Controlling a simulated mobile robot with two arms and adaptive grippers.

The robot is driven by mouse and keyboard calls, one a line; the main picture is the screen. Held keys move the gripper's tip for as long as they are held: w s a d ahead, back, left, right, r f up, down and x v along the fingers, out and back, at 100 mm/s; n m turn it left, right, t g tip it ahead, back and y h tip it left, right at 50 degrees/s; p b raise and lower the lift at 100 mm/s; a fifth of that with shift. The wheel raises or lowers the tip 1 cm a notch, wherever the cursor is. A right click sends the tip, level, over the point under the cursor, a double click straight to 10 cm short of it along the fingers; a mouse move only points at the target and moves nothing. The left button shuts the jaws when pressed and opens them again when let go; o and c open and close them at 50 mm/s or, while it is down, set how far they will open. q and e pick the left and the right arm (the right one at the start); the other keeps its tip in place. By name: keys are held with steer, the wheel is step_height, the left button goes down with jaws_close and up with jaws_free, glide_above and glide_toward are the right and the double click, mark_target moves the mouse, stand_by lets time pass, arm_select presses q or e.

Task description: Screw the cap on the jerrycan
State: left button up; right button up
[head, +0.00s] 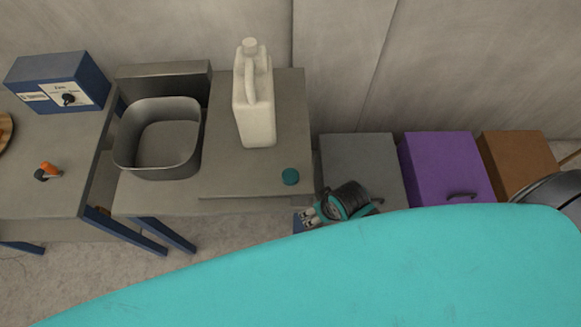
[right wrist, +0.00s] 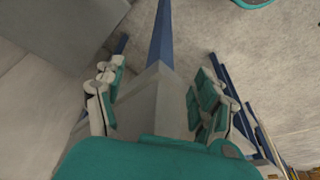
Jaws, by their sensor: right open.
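The white jerrycan (head: 257,118) stands upright on the grey worktop (head: 225,165), near its back, with its neck pointing up. The teal cap (head: 290,176) lies apart from it near the worktop's front right edge. The jerrycan and cap do not show in the right wrist view. My left gripper is not in view.
A metal basin (head: 160,165) is left of the jerrycan. Farther left, a table holds a blue box (head: 60,82) and an orange-handled item (head: 50,169). Grey (head: 360,165), purple (head: 448,165) and brown (head: 517,157) cabinets stand at right. Worktop around the cap is clear.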

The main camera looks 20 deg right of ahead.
steer(key=shift+n+y, duration=0.5)
steer(key=a+r, duration=0.1)
steer(key=r, duration=0.3)
steer(key=w+a+r+p, duration=0.1)
steer(key=r, duration=0.3)
steer(key=w+r+p, duration=0.1)
steer(key=r, duration=0.3)
steer(key=shift+a+r, duration=0.3)
steer(key=shift+a, duration=0.1)
steer(key=w+a+r+n+y, duration=0.2)
steer(key=w+a+r+n, duration=0.2)
steer(key=a+r, duration=0.25)
step_height(320, 180, up, 8)
steer(key=n+g+h+p, duration=0.1)
steer(key=n+g+h, duration=0.2)
steer(key=n+h, duration=0.15)
glide_above(292, 174)
steer(key=shift+r+n, duration=0.15)
steer(key=shift+n, duration=0.2)
step_height(292, 174, down, 12)
steer(key=shift+f+p, duration=0.1)
steer(key=shift+p, duration=0.8)
steer(key=shift+f, duration=0.1)
